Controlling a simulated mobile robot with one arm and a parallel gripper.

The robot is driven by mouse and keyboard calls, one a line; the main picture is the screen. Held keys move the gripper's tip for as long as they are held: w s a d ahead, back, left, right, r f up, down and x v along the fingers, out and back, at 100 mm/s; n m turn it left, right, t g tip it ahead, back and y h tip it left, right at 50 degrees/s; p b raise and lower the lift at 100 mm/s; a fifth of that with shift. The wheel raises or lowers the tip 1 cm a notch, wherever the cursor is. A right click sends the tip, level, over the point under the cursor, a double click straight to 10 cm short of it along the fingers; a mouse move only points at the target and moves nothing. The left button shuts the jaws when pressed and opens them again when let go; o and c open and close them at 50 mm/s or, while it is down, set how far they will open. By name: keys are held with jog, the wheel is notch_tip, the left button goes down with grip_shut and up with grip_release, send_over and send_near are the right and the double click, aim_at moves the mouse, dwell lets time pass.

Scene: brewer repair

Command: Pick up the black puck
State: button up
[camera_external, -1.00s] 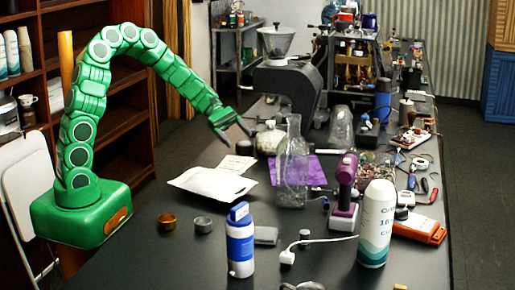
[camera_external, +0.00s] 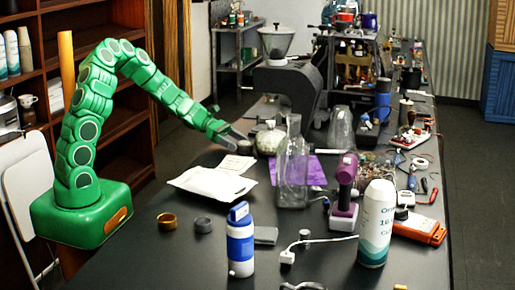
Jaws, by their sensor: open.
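My gripper (camera_external: 236,141) is at the end of the green arm, low over the black table's left side. Its dark fingers are apart and nothing shows between them. A small dark round thing (camera_external: 245,148), which may be the black puck, sits just below and right of the fingertips, left of the pale round jar. It is too small and dark to be sure, and I cannot tell whether the fingers touch it. No other thing stands out clearly as a black puck.
A white packet (camera_external: 213,185) and a paper card (camera_external: 236,164) lie in front of the gripper. The pale jar (camera_external: 269,141) and a clear glass bottle (camera_external: 292,170) stand to the right. A grinder (camera_external: 287,80) stands behind. Brass (camera_external: 167,221) and grey (camera_external: 203,225) rings lie nearer the camera.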

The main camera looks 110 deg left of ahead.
jog(key=shift+x, duration=1.2)
jog(key=shift+c, duration=0.2)
jog(key=c, duration=0.9)
jog(key=shift+o, duration=0.2)
